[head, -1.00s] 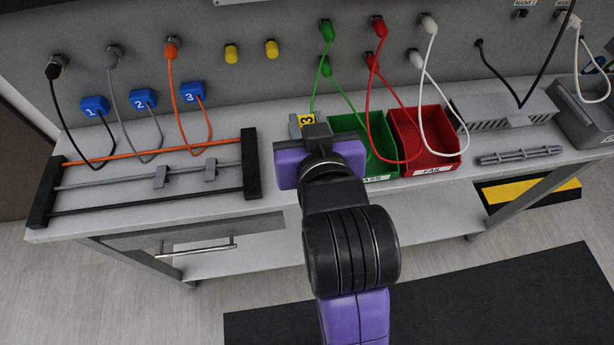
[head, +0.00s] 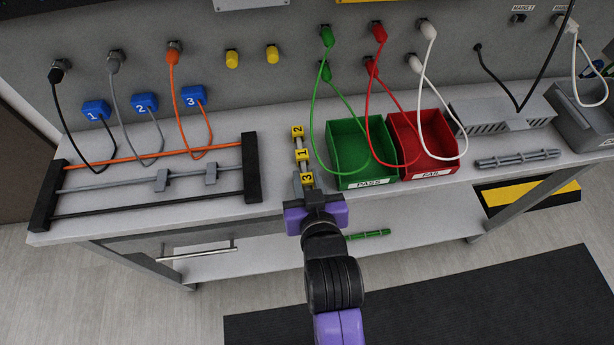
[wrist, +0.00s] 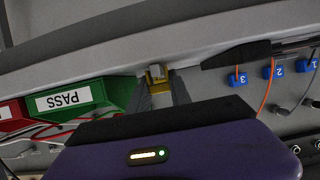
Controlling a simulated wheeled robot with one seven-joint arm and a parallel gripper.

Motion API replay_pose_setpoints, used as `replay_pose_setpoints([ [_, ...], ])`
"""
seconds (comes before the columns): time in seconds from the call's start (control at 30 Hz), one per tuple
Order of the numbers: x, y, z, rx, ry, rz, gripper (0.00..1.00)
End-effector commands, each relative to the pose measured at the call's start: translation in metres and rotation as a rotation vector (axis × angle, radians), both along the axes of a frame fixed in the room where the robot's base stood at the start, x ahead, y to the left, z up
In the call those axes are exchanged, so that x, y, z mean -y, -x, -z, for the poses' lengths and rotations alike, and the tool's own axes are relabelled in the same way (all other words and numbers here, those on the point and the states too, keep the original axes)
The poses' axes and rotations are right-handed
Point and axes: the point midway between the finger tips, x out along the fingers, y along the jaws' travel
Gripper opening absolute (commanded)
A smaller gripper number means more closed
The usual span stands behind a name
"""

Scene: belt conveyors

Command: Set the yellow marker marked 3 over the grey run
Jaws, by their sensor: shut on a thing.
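The yellow marker marked 3 (head: 307,178) is at the tips of my gripper (head: 308,187), in line with yellow markers 1 (head: 302,155) and 2 (head: 297,131) on a short grey strip. I cannot tell whether marker 3 touches the strip. In the wrist view the jaws (wrist: 160,92) are shut on a yellow piece (wrist: 157,74) with a pale grey part. The grey run (head: 110,184) is the middle bar of the rack to the left, between an orange and a black bar. Two grey clips sit on it. My gripper is right of the rack, apart from it.
The black rack end (head: 251,168) stands between my gripper and the grey run. A green PASS bin (head: 366,181) and a red FAIL bin (head: 432,173) stand close on the right. Cables with blue tags hang behind the rack. A green comb-like piece (head: 368,235) lies below.

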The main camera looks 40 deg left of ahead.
Motion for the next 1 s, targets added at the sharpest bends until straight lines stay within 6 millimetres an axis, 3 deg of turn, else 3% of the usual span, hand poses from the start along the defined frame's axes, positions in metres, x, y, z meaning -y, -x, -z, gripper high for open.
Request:
replay_pose_setpoints([
  [0.4,-0.0001,0.0000,0.0061,0.000,-0.001,0.000,0.00],
  [0.43,-0.0001,0.0000,0.0060,0.000,-0.001,0.000,0.27],
  [0.53,-0.0002,0.0001,0.0051,0.000,-0.001,0.000,0.46],
  [1.0,0.0031,0.0029,0.0049,0.000,-0.001,0.000,0.46],
])
